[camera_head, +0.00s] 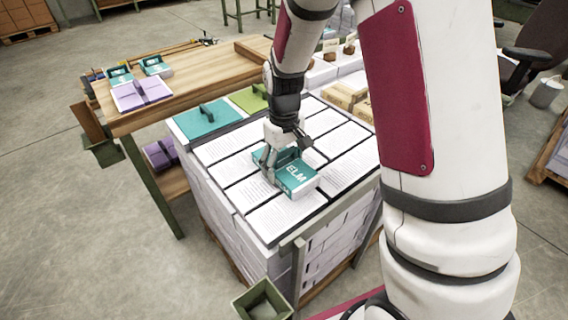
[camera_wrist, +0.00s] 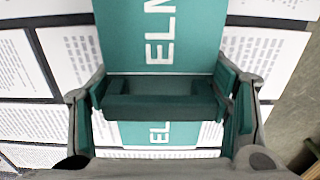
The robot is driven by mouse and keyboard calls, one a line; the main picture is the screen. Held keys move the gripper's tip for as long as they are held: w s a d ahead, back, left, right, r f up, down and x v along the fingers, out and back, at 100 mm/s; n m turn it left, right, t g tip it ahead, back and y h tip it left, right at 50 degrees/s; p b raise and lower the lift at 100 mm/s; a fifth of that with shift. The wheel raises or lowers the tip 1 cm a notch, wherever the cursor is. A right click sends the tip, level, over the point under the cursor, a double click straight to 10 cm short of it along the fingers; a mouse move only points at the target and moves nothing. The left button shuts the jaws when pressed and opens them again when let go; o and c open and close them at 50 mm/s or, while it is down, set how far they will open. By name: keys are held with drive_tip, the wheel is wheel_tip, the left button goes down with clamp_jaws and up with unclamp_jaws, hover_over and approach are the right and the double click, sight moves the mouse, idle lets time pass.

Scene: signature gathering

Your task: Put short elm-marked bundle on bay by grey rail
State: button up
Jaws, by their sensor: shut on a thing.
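The short elm-marked bundle (camera_head: 299,180) has a teal cover with white ELM lettering and a dark handle. It is over the front part of a pallet stack topped with printed sheets (camera_head: 275,217). My gripper (camera_head: 284,158) is shut on its handle from above. In the wrist view the handle (camera_wrist: 160,106) lies between the two fingers, with the teal cover (camera_wrist: 125,35) beyond it. I cannot tell whether the bundle touches the sheets. A grey rail (camera_head: 335,212) runs along the stack's near right edge, by a row of sheet-topped bays. The bundle hides part of the sheets beneath it.
A teal slab with a handle (camera_head: 208,119) and a green one (camera_head: 248,99) lie at the stack's back left. A wooden table (camera_head: 190,82) holds teal bundles (camera_head: 157,66) and a purple one (camera_head: 141,94). Brown packets (camera_head: 346,95) stand behind. A green bin (camera_head: 262,300) is in front.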

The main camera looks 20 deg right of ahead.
drive_tip(key=shift+f, duration=0.1)
drive_tip(key=o, duration=1.4)
